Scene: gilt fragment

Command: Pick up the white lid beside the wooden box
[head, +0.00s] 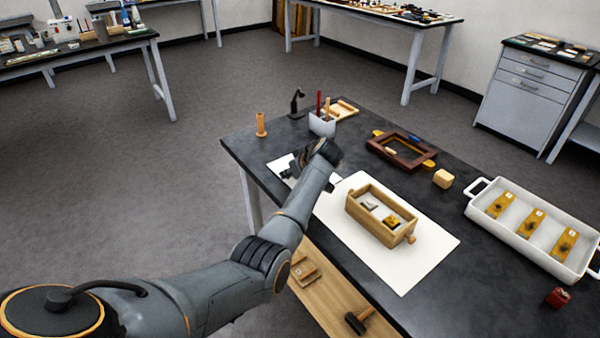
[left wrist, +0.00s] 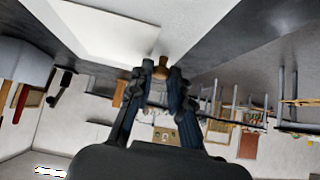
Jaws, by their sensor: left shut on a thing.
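The white lid (head: 279,165) is a flat pale panel over the table's left part, next to the white sheet and left of the wooden box. My left arm partly covers it. The open wooden box (head: 366,221) stands on the sheet with small pieces inside and a knob on its near end. My left gripper (head: 290,173) is at the lid, its tips mostly hidden by the wrist. In the left wrist view the gripper (left wrist: 161,72) has its fingers against pale panels and a brown piece; the exact contact is unclear. My right gripper is out of view.
The white sheet (head: 430,245) lies under the box. A wooden spool (head: 261,126), a white pen holder (head: 322,125) and a dark frame (head: 402,150) stand behind. A white tray (head: 482,212) is at right, with a wooden block (head: 443,179) nearby.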

